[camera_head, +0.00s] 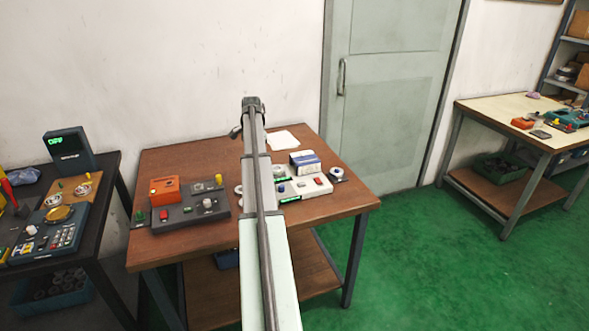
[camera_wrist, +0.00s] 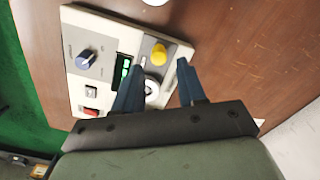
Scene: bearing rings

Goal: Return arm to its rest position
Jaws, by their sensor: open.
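My arm reaches from the bottom of the head view over the brown wooden table (camera_head: 180,160). My gripper (camera_wrist: 158,64) shows its two blue fingers apart in the wrist view, with nothing held between them. Below them is a white device (camera_wrist: 85,50) with a blue knob, a red switch, a green display and a yellow knob. A pale ring (camera_wrist: 152,88) on the device shows between the fingers, partly hidden; I cannot tell its height gap to them. In the head view the white device (camera_head: 310,191) is right of my arm, which covers part of it.
A dark grey device (camera_head: 185,215) with an orange box (camera_head: 165,189) is left of my arm. A blue and white box (camera_head: 304,160) stands by the white device. A ring (camera_head: 336,173) lies near the table's right edge. A dark bench (camera_head: 105,215) is at left, another table (camera_head: 490,108) at right.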

